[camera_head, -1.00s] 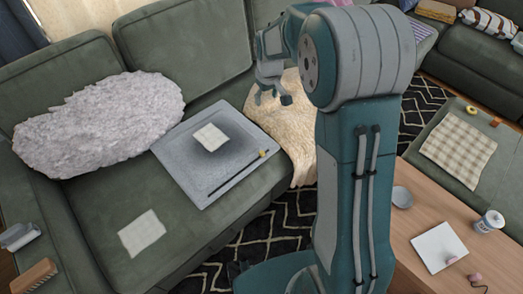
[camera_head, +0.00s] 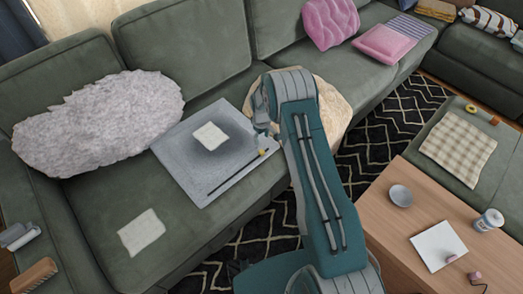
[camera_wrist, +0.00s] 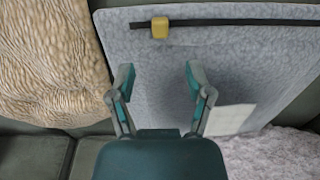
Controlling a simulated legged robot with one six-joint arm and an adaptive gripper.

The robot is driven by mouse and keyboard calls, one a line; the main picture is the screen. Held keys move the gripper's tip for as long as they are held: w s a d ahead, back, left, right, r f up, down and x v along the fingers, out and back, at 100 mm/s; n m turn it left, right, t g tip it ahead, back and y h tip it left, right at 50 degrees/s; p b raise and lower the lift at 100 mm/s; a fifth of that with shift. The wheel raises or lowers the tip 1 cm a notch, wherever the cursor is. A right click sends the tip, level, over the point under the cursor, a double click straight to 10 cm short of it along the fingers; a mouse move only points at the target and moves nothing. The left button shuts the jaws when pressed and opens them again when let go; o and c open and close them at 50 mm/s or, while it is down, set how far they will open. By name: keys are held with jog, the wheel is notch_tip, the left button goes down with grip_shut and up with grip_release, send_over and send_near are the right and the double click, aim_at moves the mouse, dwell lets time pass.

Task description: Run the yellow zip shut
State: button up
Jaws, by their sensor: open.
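The yellow zip pull (camera_head: 263,152) sits near the right end of a dark zip line on a flat grey cushion cover (camera_head: 185,160) lying on the sofa seat. In the wrist view the yellow pull (camera_wrist: 160,28) is near the left end of the dark strip (camera_wrist: 240,22), with most of the strip running off to the right. My gripper (camera_wrist: 160,75) is open and empty above the cover. The pull appears beyond the gap between its fingertips, apart from them. In the head view the gripper is small and partly hidden by my arm, beside the cover's right edge.
A pale square cloth (camera_head: 209,135) lies on the cover, and another (camera_head: 141,232) on the seat. A fluffy grey cushion (camera_head: 90,125) is at left. A cream throw (camera_head: 330,98) hangs beside the cover. A wooden table (camera_head: 400,225) with a bowl and cup stands at right.

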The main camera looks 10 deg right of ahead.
aim_at(262, 151)
notch_tip(262, 151, down, 9)
jog(key=shift+r, duration=0.15)
grip_shut()
